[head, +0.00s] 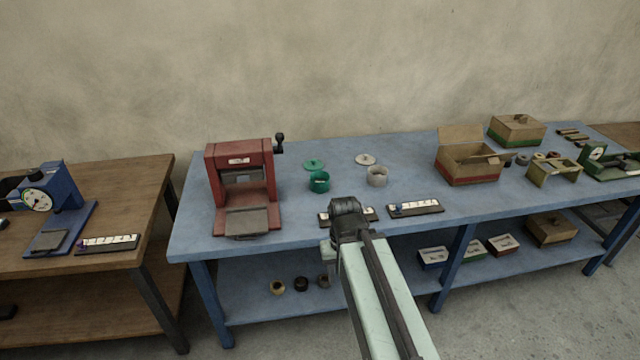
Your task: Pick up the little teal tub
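The little teal tub (319,183) stands upright and open on the blue table (400,208), right of the red press. A teal lid (314,164) lies flat just behind it. My arm reaches up from the bottom of the head view, and my gripper (329,252) is at its far end, by the table's front edge. It is nearer to me than the tub and apart from it. The arm's dark joint hides most of the gripper, so its fingers cannot be made out.
The red press (240,187) stands left of the tub. A pale tub (377,176) and its lid (365,159) are to the right. Two dark strips with white labels (416,207) lie near the front edge, one partly behind my arm. An open cardboard box (470,164) stands further right.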

